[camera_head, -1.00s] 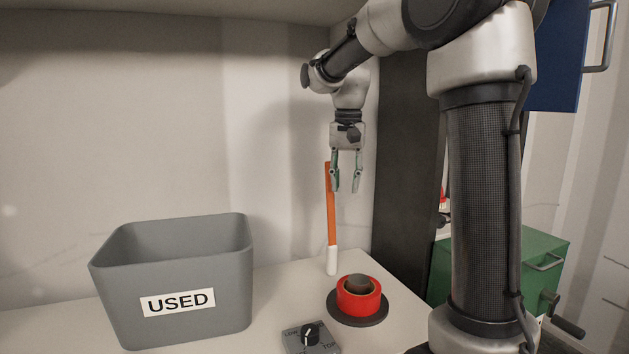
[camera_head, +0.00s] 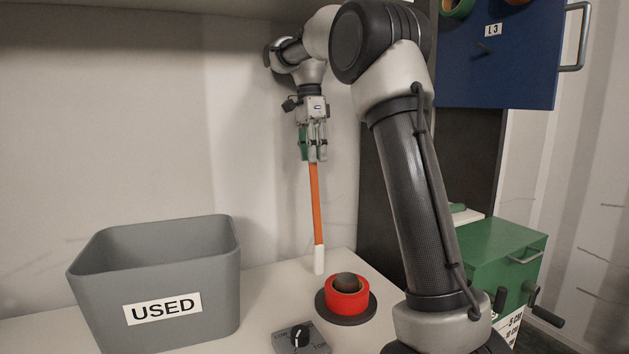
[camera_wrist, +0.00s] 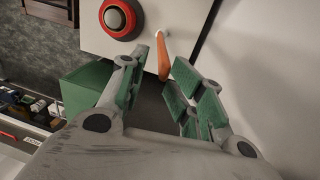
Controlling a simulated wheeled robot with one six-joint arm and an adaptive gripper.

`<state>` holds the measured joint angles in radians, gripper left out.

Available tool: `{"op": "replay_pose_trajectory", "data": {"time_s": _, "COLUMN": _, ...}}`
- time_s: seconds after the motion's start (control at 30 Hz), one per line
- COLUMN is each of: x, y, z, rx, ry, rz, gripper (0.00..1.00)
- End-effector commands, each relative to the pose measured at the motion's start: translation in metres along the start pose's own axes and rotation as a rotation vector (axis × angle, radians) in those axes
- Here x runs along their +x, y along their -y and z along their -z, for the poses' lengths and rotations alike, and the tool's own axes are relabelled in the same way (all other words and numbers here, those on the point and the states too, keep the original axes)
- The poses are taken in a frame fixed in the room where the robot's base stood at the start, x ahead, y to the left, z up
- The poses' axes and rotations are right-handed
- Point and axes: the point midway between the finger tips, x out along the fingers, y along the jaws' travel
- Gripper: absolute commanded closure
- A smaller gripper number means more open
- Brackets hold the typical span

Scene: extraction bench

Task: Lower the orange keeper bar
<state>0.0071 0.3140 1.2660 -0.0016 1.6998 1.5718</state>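The orange keeper bar (camera_head: 316,205) stands nearly upright on the white bench, with a white lower end. My gripper (camera_head: 312,155) points down at the bar's upper end in the head view. In the wrist view the bar (camera_wrist: 163,58) shows between and beyond the fingertips of my gripper (camera_wrist: 154,72). The green-padded fingers are spread apart with a gap between them, and nothing is clasped. The head view does not show clearly whether the fingertips touch the bar's top.
A grey bin (camera_head: 155,285) marked USED stands at the left. A red ring on a dark base (camera_head: 347,293) and a dial block (camera_head: 300,338) sit near the bar's foot. A blue panel (camera_head: 500,55) and a green box (camera_head: 490,265) are at the right.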

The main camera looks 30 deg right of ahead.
Motion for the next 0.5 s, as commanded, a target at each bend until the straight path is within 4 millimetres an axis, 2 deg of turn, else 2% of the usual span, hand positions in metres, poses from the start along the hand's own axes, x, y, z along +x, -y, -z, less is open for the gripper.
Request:
{"op": "replay_pose_trajectory", "data": {"time_s": 0.3, "x": 0.049, "y": -0.002, "z": -0.001, "rx": -0.004, "ry": 0.001, "rz": -0.007, "gripper": 0.68}}
{"op": "replay_pose_trajectory", "data": {"time_s": 0.5, "x": 0.07, "y": -0.002, "z": -0.001, "rx": -0.004, "ry": 0.001, "rz": -0.005, "gripper": 0.68}}
